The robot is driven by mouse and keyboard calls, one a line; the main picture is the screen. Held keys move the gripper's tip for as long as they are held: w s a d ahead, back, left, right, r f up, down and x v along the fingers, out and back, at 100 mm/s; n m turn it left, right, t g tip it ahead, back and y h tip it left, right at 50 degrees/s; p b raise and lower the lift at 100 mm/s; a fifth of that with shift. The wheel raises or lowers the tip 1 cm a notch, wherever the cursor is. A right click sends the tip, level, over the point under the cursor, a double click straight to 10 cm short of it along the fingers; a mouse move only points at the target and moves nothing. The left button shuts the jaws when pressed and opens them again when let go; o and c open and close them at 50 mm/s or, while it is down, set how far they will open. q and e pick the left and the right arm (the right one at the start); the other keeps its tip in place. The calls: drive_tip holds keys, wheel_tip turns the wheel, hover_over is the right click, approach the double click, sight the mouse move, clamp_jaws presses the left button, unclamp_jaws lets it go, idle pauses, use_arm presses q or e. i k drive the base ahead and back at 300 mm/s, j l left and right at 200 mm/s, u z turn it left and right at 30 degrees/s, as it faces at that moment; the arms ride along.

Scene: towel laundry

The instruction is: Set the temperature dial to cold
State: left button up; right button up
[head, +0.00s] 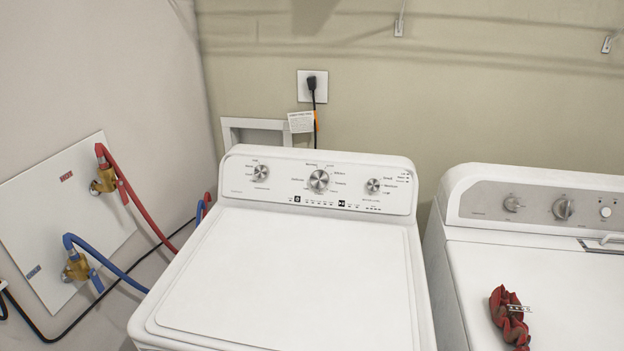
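A white washing machine (282,275) stands in the middle with its lid shut. Its control panel (225,180) at the back has three silver dials: a left dial (260,172), a larger middle dial (318,181) and a right dial (373,185). Small print surrounds each dial, too small to read surely, so I cannot tell which dial sets temperature or where each points. Neither of my grippers is in view, and nothing touches the dials.
A second white machine (570,275) stands at the right, with a crumpled red cloth-like thing (508,318) on top. A red hose (140,205) and a blue hose (108,264) run from wall valves at the left. The washer's lid top is clear.

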sight(261, 172)
drive_tip(key=j+z, duration=0.25)
drive_tip(key=z, duration=0.15)
drive_tip(key=j+z, duration=0.2)
drive_tip(key=z, duration=0.25)
drive_tip(key=j+z, duration=0.25)
drive_tip(key=z, duration=0.15)
